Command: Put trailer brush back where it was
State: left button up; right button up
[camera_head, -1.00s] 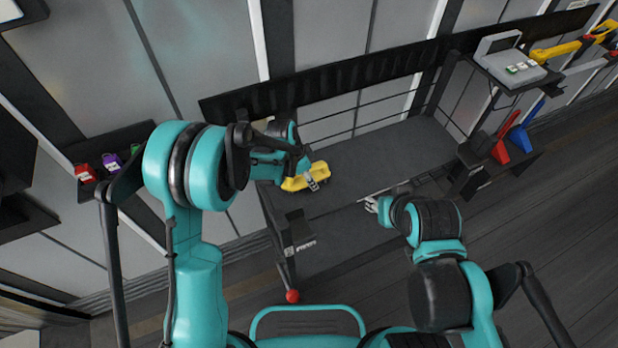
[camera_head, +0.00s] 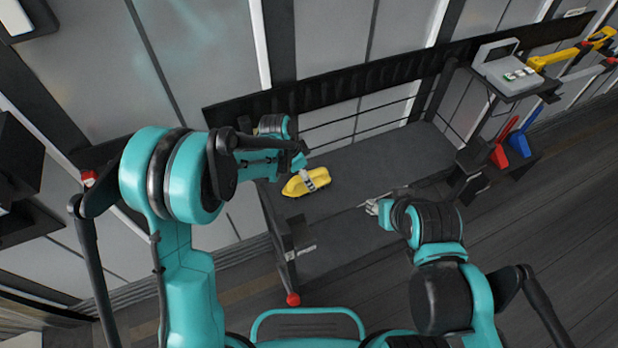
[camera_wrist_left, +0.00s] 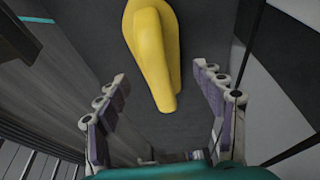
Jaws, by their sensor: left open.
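A smooth yellow object (camera_head: 294,187) lies on the dark bench top in the head view. I cannot tell whether it is the trailer brush. The left wrist view shows its rounded, tapering end (camera_wrist_left: 155,50) ahead of and between the spread fingers. My left gripper (camera_wrist_left: 161,78) is open, with a gap on both sides of the yellow piece. In the head view my left gripper (camera_head: 310,178) is over the yellow object, and its fingers hide part of it. My right gripper (camera_head: 372,207) is above the bench's front part, too small to read. A thin rod-like thing shows beside it.
The dark bench (camera_head: 350,245) has clear room between my grippers. A black rail (camera_head: 350,82) runs along the wall behind. At right are a grey control box (camera_head: 510,72), a red piece (camera_head: 500,153), a blue piece (camera_head: 519,145) and a yellow-handled tool (camera_head: 555,56). A red knob (camera_head: 293,299) is at the bench's front.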

pick_arm(q)
jog(key=p+v, duration=0.1)
jog(key=v, duration=0.6)
jog(key=shift+p, duration=0.4)
jog(key=s+a+r+n+t+y, duration=0.1)
jog(key=s+a+r+n+t, duration=0.2)
jog(key=s+a+r+n, duration=0.55)
jog(key=s+a+r+n+t+y, duration=0.2)
jog(key=s+a, duration=0.5)
jog(key=s, duration=0.4)
notch_tip(320, 180, up, 2)
jog(key=n+t, duration=0.1)
jog(key=n, duration=0.2)
jog(key=shift+a, duration=0.3)
